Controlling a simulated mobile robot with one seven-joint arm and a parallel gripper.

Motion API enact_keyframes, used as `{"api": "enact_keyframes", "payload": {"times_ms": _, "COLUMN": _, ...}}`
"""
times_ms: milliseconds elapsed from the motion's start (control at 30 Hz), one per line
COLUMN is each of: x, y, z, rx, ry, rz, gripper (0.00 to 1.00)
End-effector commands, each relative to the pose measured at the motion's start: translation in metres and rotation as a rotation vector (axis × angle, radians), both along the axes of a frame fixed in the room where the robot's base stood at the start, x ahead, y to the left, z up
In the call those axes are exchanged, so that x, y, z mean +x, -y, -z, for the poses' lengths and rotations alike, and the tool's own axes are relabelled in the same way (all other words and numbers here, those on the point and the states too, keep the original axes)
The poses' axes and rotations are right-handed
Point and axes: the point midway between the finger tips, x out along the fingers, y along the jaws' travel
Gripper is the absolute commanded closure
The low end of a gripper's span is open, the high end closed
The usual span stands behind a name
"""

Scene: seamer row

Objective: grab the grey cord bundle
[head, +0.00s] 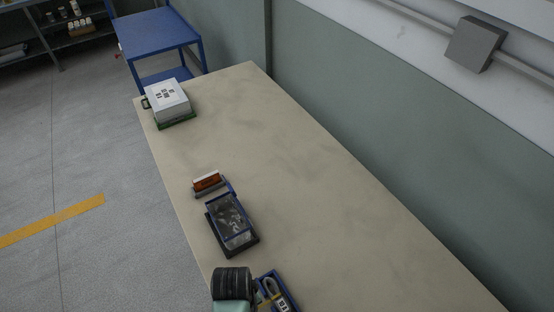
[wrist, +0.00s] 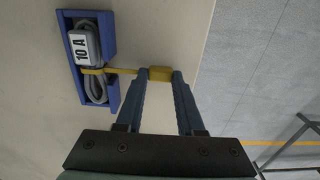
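The grey cord bundle (wrist: 95,88) lies in a blue open tray (wrist: 71,70). It bears a white label reading "10 A" and is bound by a yellow strap. The strap runs right to a flat yellow tab (wrist: 161,74) beyond the tray's edge. My gripper (wrist: 165,77) has its two blue fingers apart, with the tab at their tips; I see no clear grip on it. In the head view the blue tray (head: 286,293) is at the bottom edge, partly hidden by my arm, and part of the cord (head: 268,286) shows.
A clear-lidded blue box (head: 232,222) and a small orange-fronted item (head: 207,181) stand behind the tray on the beige table (head: 300,185). A white box (head: 168,101) stands at the far end. The table's right side is clear along the wall.

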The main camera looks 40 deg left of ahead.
Motion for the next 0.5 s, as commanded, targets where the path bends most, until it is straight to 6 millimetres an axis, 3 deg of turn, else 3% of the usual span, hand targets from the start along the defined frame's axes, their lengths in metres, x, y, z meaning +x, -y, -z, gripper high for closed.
{"api": "enact_keyframes", "payload": {"times_ms": 33, "x": 0.0001, "y": -0.0001, "z": -0.0002, "rx": 0.0, "ry": 0.0, "rz": 0.0, "gripper": 0.81}}
{"api": "enact_keyframes", "payload": {"times_ms": 133, "x": 0.0002, "y": 0.0, "z": -0.0002, "rx": 0.0, "ry": 0.001, "rz": 0.0, "gripper": 0.99}}
{"api": "enact_keyframes", "payload": {"times_ms": 500, "x": 0.0007, "y": -0.0003, "z": -0.0008, "rx": 0.0, "ry": 0.002, "rz": 0.0, "gripper": 1.0}}
